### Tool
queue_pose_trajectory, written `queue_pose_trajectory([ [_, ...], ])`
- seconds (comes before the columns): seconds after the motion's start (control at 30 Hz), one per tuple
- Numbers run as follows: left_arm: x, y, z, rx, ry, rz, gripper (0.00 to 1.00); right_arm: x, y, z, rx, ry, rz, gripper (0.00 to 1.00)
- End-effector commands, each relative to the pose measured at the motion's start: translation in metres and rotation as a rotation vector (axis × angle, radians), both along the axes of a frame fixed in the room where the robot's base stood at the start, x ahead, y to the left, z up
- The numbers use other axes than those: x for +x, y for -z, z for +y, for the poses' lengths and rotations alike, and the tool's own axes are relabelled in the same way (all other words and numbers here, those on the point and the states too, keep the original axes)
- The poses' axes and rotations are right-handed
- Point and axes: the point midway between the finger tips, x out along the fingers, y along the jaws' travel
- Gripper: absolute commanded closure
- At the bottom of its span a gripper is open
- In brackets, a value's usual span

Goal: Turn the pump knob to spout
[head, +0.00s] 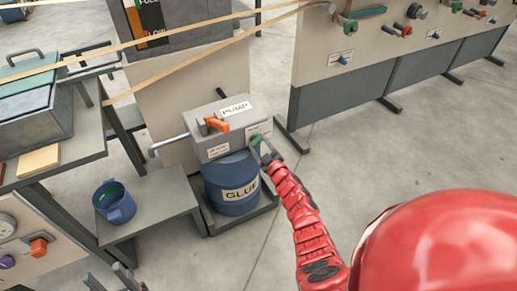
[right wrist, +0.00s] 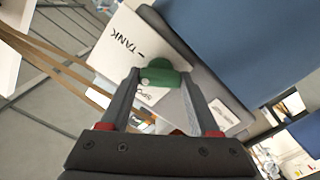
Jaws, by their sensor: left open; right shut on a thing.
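The grey pump box (head: 222,130), labelled PUMP, sits above a blue GLUE drum (head: 231,183). The green pump knob (head: 256,140) is on the box's face, near a small label; it shows large in the right wrist view (right wrist: 160,76), beside a TANK label (right wrist: 126,42) and a partly hidden label starting "SPO". My right gripper (head: 262,147) is at the knob, its fingers (right wrist: 159,73) shut on it from both sides. The knob's exact pointing is hard to tell. My left gripper (head: 110,278) is open and empty at the lower left edge, far from the pump.
A blue bucket (head: 114,202) stands on a low grey table (head: 160,200) left of the drum. A pipe (head: 168,143) juts left from the box. Tan bands (head: 215,58) cross above. Floor to the right is clear.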

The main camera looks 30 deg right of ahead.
Motion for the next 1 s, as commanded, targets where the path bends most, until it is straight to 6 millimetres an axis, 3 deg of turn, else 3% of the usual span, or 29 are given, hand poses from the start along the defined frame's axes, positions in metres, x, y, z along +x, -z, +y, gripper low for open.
queue_pose_trajectory([
  [0.03,0.000,0.010,0.000,0.000,0.000,0.000,0.50,0.000,0.006,0.001,-0.044,-0.001,0.000,0.93],
  [0.5,0.000,0.053,0.000,0.000,0.000,0.000,0.50,0.000,0.006,0.000,-0.491,0.000,-0.016,0.93],
  [1.0,0.000,0.085,0.000,0.000,0.000,0.000,0.50,0.000,0.004,0.000,-0.854,0.001,-0.028,0.93],
])
